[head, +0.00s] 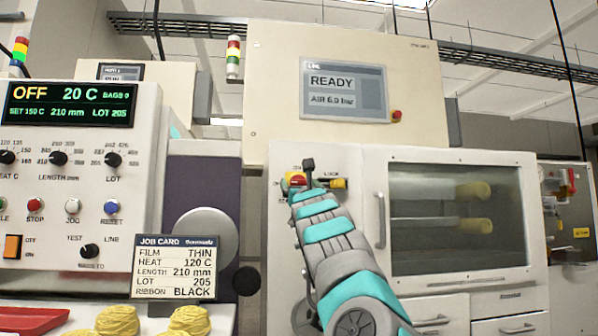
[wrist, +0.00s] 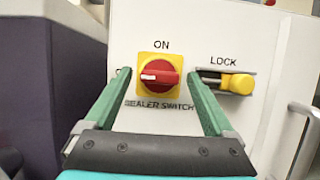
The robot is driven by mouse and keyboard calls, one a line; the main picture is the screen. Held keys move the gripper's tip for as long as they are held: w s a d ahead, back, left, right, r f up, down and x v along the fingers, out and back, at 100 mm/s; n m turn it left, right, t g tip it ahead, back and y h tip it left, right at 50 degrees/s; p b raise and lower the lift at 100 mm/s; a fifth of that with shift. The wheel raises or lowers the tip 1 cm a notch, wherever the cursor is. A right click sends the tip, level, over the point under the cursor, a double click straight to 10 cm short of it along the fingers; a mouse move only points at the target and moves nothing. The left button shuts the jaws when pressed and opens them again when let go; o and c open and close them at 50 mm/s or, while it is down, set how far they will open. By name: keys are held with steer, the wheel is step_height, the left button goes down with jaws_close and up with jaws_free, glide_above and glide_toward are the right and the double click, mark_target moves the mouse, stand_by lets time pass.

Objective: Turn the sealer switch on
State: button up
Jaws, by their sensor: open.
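The sealer switch (wrist: 160,76) is a red rotary knob on a yellow plate, on a pale panel. ON is printed above it and SEALER SWITCH below. The white mark on the knob points left, not up at ON. In the head view the switch (head: 296,180) is partly hidden by my arm. My gripper (wrist: 158,70) is open, its green fingers to the left and right of the knob. I cannot tell how far the tips are from the panel. To the right is the lock (wrist: 236,84), a yellow knob on a dark slot.
At left a control panel display (head: 70,106) reads OFF, 20 C. A job card (head: 175,267) stands below it, near yellow bundles (head: 118,321). The upper screen (head: 345,91) reads READY. A door handle (head: 380,220) sticks out right of the lock.

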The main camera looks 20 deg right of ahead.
steer(key=shift+p+x, duration=0.65)
steer(key=shift+x, duration=0.25)
steer(key=c, duration=1.4)
